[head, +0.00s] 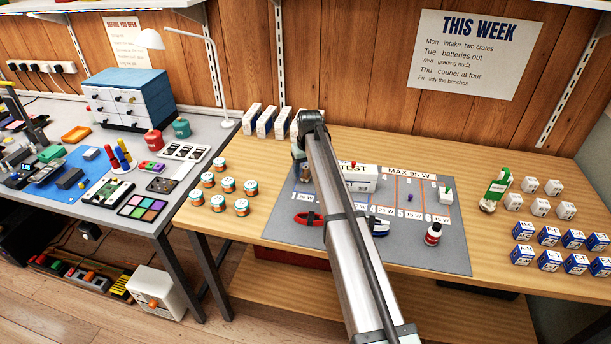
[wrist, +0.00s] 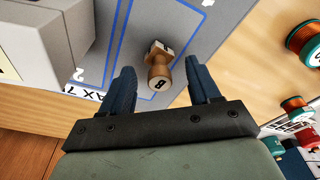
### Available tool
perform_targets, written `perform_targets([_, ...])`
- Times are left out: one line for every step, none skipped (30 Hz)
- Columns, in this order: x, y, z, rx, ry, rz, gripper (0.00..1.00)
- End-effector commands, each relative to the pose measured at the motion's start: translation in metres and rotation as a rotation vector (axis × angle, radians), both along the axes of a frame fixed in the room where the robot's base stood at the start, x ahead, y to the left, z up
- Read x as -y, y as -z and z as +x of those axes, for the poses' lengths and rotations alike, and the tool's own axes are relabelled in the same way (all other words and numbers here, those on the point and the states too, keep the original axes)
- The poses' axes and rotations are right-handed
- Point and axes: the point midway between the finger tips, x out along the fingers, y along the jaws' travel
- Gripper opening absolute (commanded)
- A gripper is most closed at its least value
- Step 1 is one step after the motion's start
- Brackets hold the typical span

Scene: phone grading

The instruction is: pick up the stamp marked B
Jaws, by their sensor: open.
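The stamp marked B (wrist: 158,72) shows in the wrist view. It has a rounded wooden handle with a black B on its end and a wider wooden base. It stands on the grey mat (wrist: 128,42), inside blue lines. My gripper (wrist: 159,66) is open, with one blue-grey finger on each side of the stamp and visible gaps between. No contact shows.
A pale tester box (wrist: 35,45) stands close left of my gripper in the wrist view; the head view shows it as the TEST box (head: 357,178). Copper-and-green spools (wrist: 306,42) lie right.

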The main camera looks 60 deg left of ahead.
Motion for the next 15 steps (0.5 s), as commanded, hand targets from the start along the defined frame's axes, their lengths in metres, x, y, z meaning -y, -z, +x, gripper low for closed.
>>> perform_targets([-0.002, 0.008, 0.0, 0.0, 0.0, -0.001, 0.62])
perform_targets([-0.002, 0.011, 0.0, -0.001, 0.0, -0.001, 0.62])
perform_targets([-0.003, 0.015, 0.0, 0.0, 0.0, -0.001, 0.62])
perform_targets([-0.003, 0.017, 0.0, 0.0, 0.0, -0.001, 0.62])
perform_targets([-0.003, 0.019, 0.0, 0.0, 0.0, -0.001, 0.62])
perform_targets([-0.003, 0.02, 0.0, 0.0, 0.0, 0.0, 0.62])
perform_targets([-0.004, 0.021, 0.0, 0.0, 0.0, 0.0, 0.62])
perform_targets([-0.004, 0.021, 0.0, 0.0, 0.0, 0.0, 0.62])
perform_targets([-0.003, 0.02, 0.0, 0.0, 0.0, 0.0, 0.62])
perform_targets([-0.003, 0.02, 0.0, 0.0, 0.0, 0.0, 0.62])
perform_targets([-0.003, 0.02, 0.0, 0.0, 0.0, 0.0, 0.62])
perform_targets([-0.003, 0.02, 0.0, 0.0, 0.0, 0.0, 0.61])
perform_targets([-0.003, 0.02, 0.0, 0.0, 0.0, 0.0, 0.58])
perform_targets([-0.003, 0.02, 0.0, 0.0, 0.0, 0.0, 0.55])
perform_targets([-0.003, 0.02, 0.0, 0.0, 0.0, 0.0, 0.51])
